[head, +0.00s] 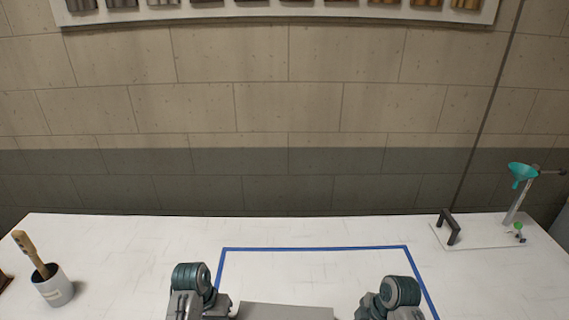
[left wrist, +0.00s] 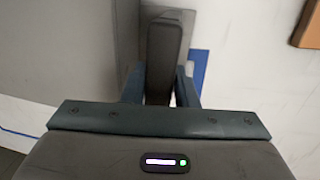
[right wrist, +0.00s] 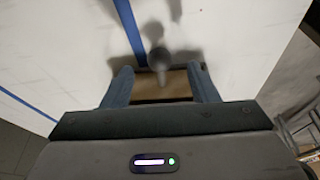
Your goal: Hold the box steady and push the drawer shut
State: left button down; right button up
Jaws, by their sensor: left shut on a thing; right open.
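The grey box (head: 285,312) shows only as a top strip at the bottom edge of the head view. In the left wrist view its grey surface (left wrist: 75,45) fills the left side. My left gripper (left wrist: 160,88) is shut on a dark grey upright bar (left wrist: 163,55) at the box's side. My right gripper (right wrist: 163,88) is open. Between and just beyond its fingers are a dark round knob (right wrist: 158,58) and a brown wooden piece (right wrist: 165,85), apparently the drawer's front. I cannot tell how far the drawer is out. In the head view the gripper fingers are hidden.
Blue tape (head: 315,248) outlines an area on the white table (head: 130,245). A stand with a teal funnel (head: 522,172) and a plate with a dark handle (head: 449,227) are at right. A brown object (left wrist: 308,25) lies beyond my left gripper.

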jog(key=shift+v, duration=1.05)
pick_arm(q)
jog(key=c, duration=1.1)
grip_release()
